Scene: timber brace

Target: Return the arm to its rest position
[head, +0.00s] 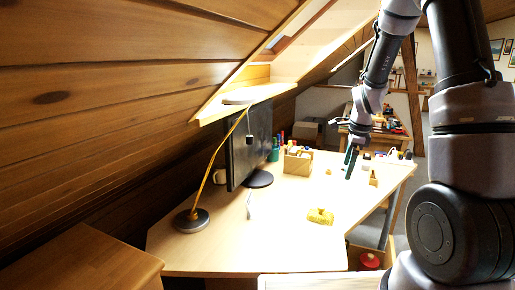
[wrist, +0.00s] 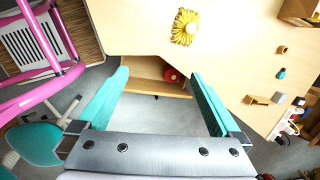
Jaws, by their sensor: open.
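My gripper (head: 352,160) is above the right part of the desk (head: 210,252) in the head view, hanging from my arm with its fingers pointing down. In the wrist view my gripper (wrist: 160,100) shows two teal fingers spread wide apart. Nothing is between them but a view of the floor and an open drawer or shelf (wrist: 135,72) below the desk edge. The gripper is open and empty, apart from the things on the desk.
A yellow object (head: 320,216) lies on the desk. A monitor (head: 248,145), a yellow-stemmed lamp (head: 192,218) and a wooden organizer (head: 298,161) stand further left and back. The sloped timber ceiling (head: 120,90) hangs low at left. A pink-framed chair (wrist: 72,68) shows in the wrist view.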

